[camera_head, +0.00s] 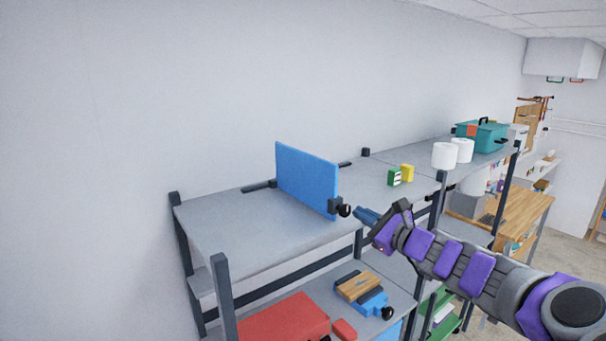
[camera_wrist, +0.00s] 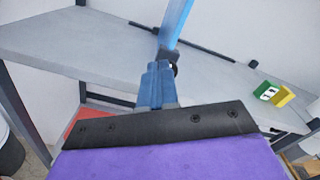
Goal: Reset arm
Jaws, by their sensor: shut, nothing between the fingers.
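My purple and grey arm reaches in from the lower right in the head view. My gripper (camera_head: 363,215) has blue fingers, pressed together and empty, in front of the shelf's front edge. The gripper also shows in the wrist view (camera_wrist: 157,72), its fingers pointing toward the shelf. A blue upright panel (camera_head: 306,179) with a black knob at its lower right corner stands on the top shelf (camera_head: 225,222), just left of my fingertips. In the wrist view the blue panel (camera_wrist: 176,22) appears edge-on beyond the fingers. Whether they touch cannot be told.
A green box (camera_head: 394,177) and yellow box (camera_head: 407,172) stand right of the panel. White rolls (camera_head: 444,156) and a teal toolbox (camera_head: 481,136) are farther right. A red case (camera_head: 283,322) and a blue tool with a wooden top (camera_head: 362,293) lie below. The top shelf's left end is clear.

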